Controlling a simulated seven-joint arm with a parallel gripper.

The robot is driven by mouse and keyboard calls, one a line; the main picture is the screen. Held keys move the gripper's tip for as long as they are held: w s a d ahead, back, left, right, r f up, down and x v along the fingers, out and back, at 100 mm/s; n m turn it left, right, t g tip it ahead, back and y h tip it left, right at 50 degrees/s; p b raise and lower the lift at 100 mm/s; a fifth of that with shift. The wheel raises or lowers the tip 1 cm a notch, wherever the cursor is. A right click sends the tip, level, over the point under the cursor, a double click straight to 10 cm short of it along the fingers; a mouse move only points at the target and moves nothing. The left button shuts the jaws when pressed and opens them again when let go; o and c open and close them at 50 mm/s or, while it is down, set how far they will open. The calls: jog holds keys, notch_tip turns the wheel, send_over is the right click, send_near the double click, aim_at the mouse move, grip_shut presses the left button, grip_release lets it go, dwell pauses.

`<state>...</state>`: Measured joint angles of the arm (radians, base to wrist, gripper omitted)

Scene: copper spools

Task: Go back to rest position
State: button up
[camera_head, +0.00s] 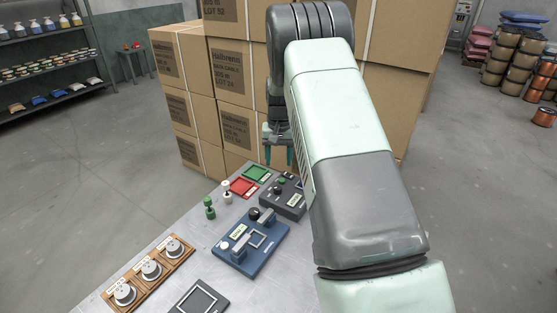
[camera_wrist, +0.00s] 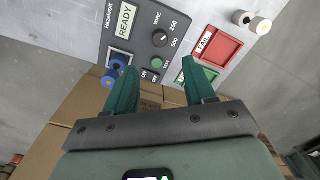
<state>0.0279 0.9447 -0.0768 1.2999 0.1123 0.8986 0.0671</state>
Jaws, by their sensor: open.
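My gripper (camera_wrist: 162,78) is open, its two green fingers apart with nothing between them. It also shows in the head view (camera_head: 279,157), in front of the boxes and above the table's far end. In the wrist view a dark tester (camera_wrist: 150,40) with a READY display lies beyond the fingers. A small blue spool (camera_wrist: 114,66) is at the tester's edge, beside the left finger; I cannot tell whether they touch. The red FAIL tray (camera_wrist: 217,47) and the green tray (camera_wrist: 199,76) are right of the tester; the right finger partly covers the green one.
On the table (camera_head: 166,284) are a blue device (camera_head: 250,243), a green spool (camera_head: 209,208), a white spool (camera_head: 226,191) and wooden holders with reels (camera_head: 151,270). Stacked cartons (camera_head: 237,130) stand close behind the gripper. Open floor (camera_head: 80,190) lies to the left.

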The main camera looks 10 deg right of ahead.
jog(key=s+a+r+t, duration=0.1)
jog(key=s+r, duration=0.4)
jog(key=r, duration=0.3)
jog(key=s+a+r+n+t, duration=0.1)
jog(key=s+r, duration=0.4)
jog(key=r, duration=0.4)
jog(key=s+a+r+t, duration=0.1)
jog(key=s+r, duration=0.4)
jog(key=r, duration=0.3)
jog(key=s+a+r+n+t, duration=0.1)
jog(key=s+r+t, duration=0.1)
jog(key=s, duration=2.2)
jog(key=shift+s+r+n+t, duration=0.15)
jog(key=shift+r+n+t, duration=0.2)
jog(key=shift+r, duration=0.4)
